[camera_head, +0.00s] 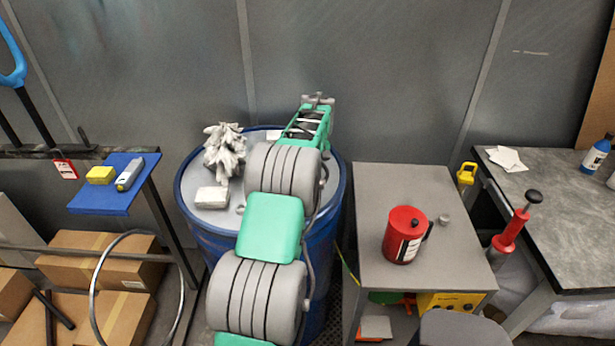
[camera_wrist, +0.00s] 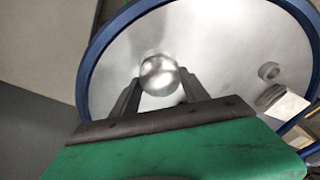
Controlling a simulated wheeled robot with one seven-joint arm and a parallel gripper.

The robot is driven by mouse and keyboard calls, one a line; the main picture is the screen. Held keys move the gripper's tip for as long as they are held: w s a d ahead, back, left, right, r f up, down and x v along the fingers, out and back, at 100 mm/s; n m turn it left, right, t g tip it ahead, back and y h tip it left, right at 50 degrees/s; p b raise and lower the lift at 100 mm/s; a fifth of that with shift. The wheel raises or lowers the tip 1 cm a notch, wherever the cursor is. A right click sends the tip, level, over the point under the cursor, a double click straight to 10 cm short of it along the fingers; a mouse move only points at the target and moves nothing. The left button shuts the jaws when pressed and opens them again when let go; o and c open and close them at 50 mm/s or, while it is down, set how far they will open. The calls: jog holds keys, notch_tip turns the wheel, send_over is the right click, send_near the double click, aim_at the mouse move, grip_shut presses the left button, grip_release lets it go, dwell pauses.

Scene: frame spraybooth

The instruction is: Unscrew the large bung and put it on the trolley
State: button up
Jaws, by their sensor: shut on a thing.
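The large bung (camera_wrist: 159,74) is a round, shiny metal piece in the wrist view. My gripper (camera_wrist: 160,88) is shut on it, with one dark finger on each side. The bung shows against the pale lid of the blue drum (camera_wrist: 215,40); I cannot tell whether it still touches the lid. In the head view my arm reaches across the drum (camera_head: 184,218), with my gripper (camera_head: 318,98) by its far right rim; the bung is hidden there. The trolley (camera_head: 385,180) is a grey-topped stand right of the drum.
A red can (camera_head: 404,235) and a small grey piece (camera_head: 443,220) stand on the trolley; its far left top is clear. On the drum lid are a pale glove-like bundle (camera_head: 224,150), a white block (camera_head: 212,197) and a small ring (camera_wrist: 268,71). A workbench (camera_head: 560,215) stands right.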

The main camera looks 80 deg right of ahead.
jog(key=shift+n, duration=0.8)
jog(key=n, duration=0.4)
jog(key=shift+n+y, duration=0.3)
jog(key=o, duration=0.9)
jog(key=shift+o, duration=0.2)
